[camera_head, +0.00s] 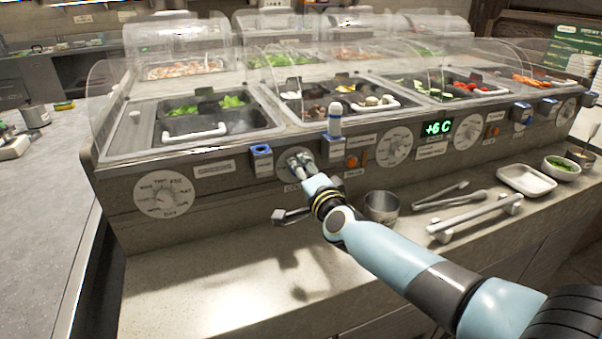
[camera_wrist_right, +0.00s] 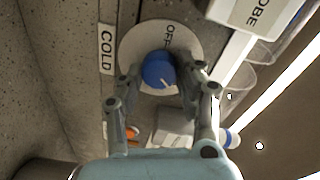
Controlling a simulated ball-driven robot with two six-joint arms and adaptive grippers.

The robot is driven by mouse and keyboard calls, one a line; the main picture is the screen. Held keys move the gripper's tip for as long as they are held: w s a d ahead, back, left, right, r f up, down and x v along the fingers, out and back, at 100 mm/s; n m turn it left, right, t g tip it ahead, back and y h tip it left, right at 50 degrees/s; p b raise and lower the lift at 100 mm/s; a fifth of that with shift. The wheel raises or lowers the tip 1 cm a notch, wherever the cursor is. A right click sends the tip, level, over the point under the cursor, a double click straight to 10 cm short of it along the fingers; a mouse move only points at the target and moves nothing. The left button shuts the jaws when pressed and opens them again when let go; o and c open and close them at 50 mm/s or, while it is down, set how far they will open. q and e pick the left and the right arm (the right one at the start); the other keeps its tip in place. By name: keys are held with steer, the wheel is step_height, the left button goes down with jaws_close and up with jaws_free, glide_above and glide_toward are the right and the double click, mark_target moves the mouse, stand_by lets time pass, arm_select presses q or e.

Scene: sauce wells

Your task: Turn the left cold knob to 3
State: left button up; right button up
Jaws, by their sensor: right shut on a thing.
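The left cold knob is a blue knob (camera_wrist_right: 158,70) with a white pointer line, on a round pale dial plate (camera_wrist_right: 135,42) marked OFF. Its COLD label (camera_wrist_right: 107,50) is beside the plate in the wrist view. The pointer line slants to the lower right there, away from the OFF mark; the other dial marks are hidden. My right gripper (camera_wrist_right: 161,78) is shut on the knob, one finger on each side. In the head view my right gripper (camera_head: 302,167) covers most of the knob and part of its dial plate (camera_head: 285,160). My left gripper is in neither view.
A blue-topped holder (camera_head: 262,160) is left of the dial and a white-and-blue bottle-like item (camera_head: 335,120) is above right. Orange switches (camera_head: 352,161) and another dial (camera_head: 394,147) are to the right. A metal cup (camera_head: 381,207) and tongs (camera_head: 455,200) lie on the counter.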

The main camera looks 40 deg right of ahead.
steer(key=shift+m, duration=0.4)
steer(key=o, duration=1.1)
steer(key=shift+o, duration=0.2)
steer(key=v, duration=1.2)
